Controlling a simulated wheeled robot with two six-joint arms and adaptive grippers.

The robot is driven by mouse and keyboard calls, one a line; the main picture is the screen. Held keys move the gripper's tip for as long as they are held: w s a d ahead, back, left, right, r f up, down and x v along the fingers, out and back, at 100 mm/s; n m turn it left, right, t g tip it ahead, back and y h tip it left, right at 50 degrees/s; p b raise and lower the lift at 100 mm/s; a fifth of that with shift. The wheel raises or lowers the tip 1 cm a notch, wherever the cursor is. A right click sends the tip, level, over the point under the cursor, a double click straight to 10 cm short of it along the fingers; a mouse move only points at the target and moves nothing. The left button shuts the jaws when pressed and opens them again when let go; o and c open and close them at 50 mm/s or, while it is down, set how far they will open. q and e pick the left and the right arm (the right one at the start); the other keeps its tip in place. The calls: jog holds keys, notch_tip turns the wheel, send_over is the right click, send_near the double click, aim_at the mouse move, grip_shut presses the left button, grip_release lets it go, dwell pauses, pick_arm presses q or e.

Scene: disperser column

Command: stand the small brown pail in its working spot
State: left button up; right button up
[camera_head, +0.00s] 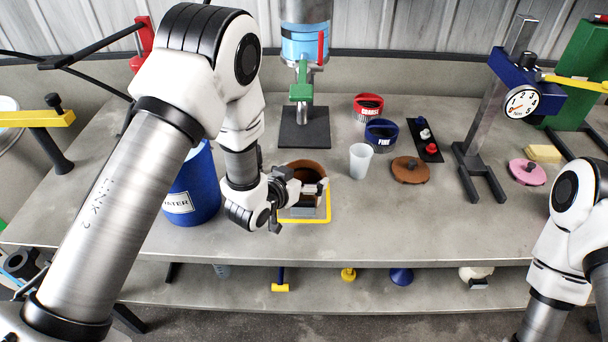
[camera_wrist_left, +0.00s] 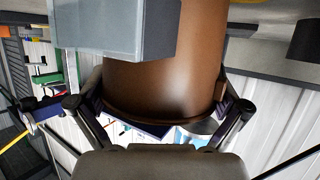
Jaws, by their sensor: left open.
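The small brown pail (camera_head: 309,166) is upright at the front middle of the bench, within or just over a yellow-edged square (camera_head: 328,214). My left gripper (camera_head: 306,188) is at the pail's near side and hides part of it. In the left wrist view the brown pail wall (camera_wrist_left: 190,70) fills the space between the open fingers (camera_wrist_left: 165,115), one on each side. A grey block-like part (camera_wrist_left: 115,30) covers some of the pail there. Whether the fingers touch the wall, I cannot tell. My right arm shows at the right edge, its gripper out of view.
A blue bucket (camera_head: 197,185) stands left of the pail. Behind is the disperser column with a dark base plate (camera_head: 304,130). A translucent cup (camera_head: 360,160), a brown lid (camera_head: 411,170) and red (camera_head: 368,106) and blue (camera_head: 381,133) round containers are to the right. The bench's front right is clear.

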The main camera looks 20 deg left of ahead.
pick_arm(q)
jog(key=shift+s, duration=0.2)
jog(key=v, duration=1.1)
jog(key=shift+s+r, duration=0.15)
jog(key=shift+r, duration=0.1)
jog(key=shift+a, duration=0.1)
